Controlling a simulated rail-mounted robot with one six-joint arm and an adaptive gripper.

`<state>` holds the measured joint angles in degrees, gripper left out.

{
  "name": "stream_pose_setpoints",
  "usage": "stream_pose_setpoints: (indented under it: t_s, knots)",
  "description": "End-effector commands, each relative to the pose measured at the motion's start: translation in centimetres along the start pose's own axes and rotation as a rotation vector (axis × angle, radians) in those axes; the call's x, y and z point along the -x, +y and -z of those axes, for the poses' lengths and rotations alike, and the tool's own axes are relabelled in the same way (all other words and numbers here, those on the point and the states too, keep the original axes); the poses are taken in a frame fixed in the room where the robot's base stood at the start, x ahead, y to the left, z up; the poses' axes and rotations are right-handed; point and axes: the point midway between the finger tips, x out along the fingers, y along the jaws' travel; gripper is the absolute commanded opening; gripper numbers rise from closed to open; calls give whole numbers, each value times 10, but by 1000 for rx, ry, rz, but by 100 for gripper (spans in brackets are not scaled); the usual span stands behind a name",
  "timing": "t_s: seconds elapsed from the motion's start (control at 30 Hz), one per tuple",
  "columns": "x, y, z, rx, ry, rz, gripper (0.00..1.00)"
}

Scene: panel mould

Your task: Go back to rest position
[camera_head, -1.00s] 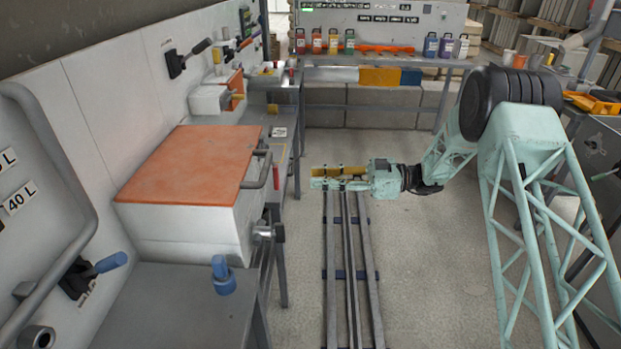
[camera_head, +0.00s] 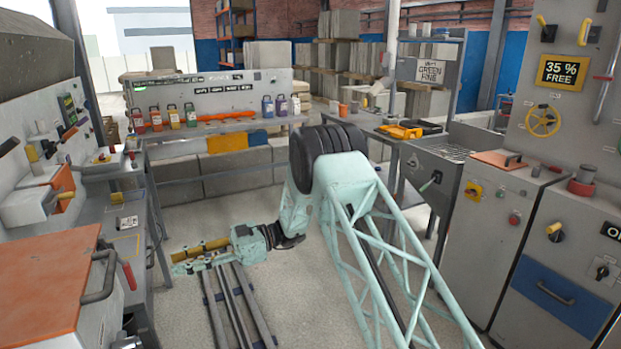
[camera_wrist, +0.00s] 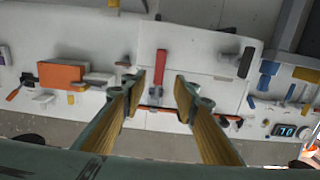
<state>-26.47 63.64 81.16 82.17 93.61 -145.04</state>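My gripper (camera_head: 178,263) hangs over the floor rails in the head view, pointing left toward the workbench, with its arm folded below the black-wheeled joint. In the wrist view my gripper (camera_wrist: 159,88) shows two fingers with yellow-brown inner pads, spread apart with nothing between them. Beyond the fingers, in the wrist view, is a pale panel with a red handle (camera_wrist: 161,66).
The floor rails (camera_head: 238,305) run below the gripper. The orange-topped box (camera_head: 50,285) and bench are at left. A shelf of coloured jugs (camera_head: 172,118) stands at the back. Grey cabinets (camera_head: 490,225) stand at right. Open floor lies around the rails.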

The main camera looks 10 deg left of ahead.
Motion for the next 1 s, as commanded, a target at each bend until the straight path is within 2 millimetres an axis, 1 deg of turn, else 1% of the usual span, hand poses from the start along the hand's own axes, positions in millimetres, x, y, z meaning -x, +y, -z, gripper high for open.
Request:
stream_pose_setpoints:
  t_s: [0.17, 0.47, 0.77, 1.0]
  knots:
    - [4, -3, 8, -17, -14, 2, 27]
    - [24, -21, 41, -104, -84, 6, 27]
    - [50, -50, 79, -223, -179, -1, 27]
    - [70, -75, 106, -317, -255, -19, 27]
